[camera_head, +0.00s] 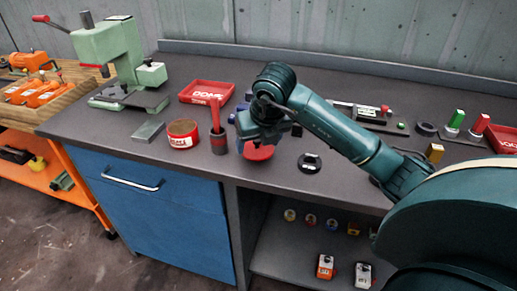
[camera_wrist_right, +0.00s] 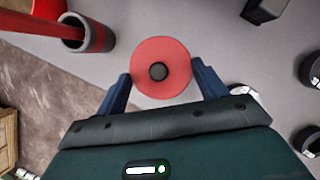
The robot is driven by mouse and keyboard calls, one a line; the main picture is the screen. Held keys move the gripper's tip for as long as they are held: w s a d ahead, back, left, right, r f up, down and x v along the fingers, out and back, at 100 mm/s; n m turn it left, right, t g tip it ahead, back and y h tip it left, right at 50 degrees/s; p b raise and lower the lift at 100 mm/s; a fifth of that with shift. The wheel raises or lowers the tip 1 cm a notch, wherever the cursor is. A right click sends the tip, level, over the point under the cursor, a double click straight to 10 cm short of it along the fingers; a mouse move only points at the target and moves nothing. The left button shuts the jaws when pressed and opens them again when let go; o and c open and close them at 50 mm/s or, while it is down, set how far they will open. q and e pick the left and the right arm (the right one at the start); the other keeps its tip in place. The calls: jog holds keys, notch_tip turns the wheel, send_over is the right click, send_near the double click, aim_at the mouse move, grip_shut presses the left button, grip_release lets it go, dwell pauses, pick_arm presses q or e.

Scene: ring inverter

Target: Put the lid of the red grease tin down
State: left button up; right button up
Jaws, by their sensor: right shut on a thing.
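The lid (camera_wrist_right: 177,60) is a red disc with a dark round knob in its middle. My right gripper (camera_wrist_right: 163,76) is shut on it, with a blue finger at each side. In the head view the lid (camera_head: 258,153) shows below the right gripper (camera_head: 262,137), low over the bench near its front edge; I cannot tell whether it touches the bench. The red grease tin (camera_head: 184,141) stands open to the left, with brown content showing. My left gripper is not in view.
A dark cup (camera_head: 218,144) with a red handle stands between tin and lid. A black round piece (camera_head: 309,163) lies just right of the lid. A red tray (camera_head: 207,92) and a green press (camera_head: 113,55) stand farther left. The bench (camera_head: 225,172) front is narrow here.

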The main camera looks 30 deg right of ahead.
notch_tip(320, 180, down, 2)
jog(key=shift+f, duration=0.2)
jog(key=o, duration=1)
jog(key=shift+c, duration=0.2)
jog(key=shift+r, duration=0.1)
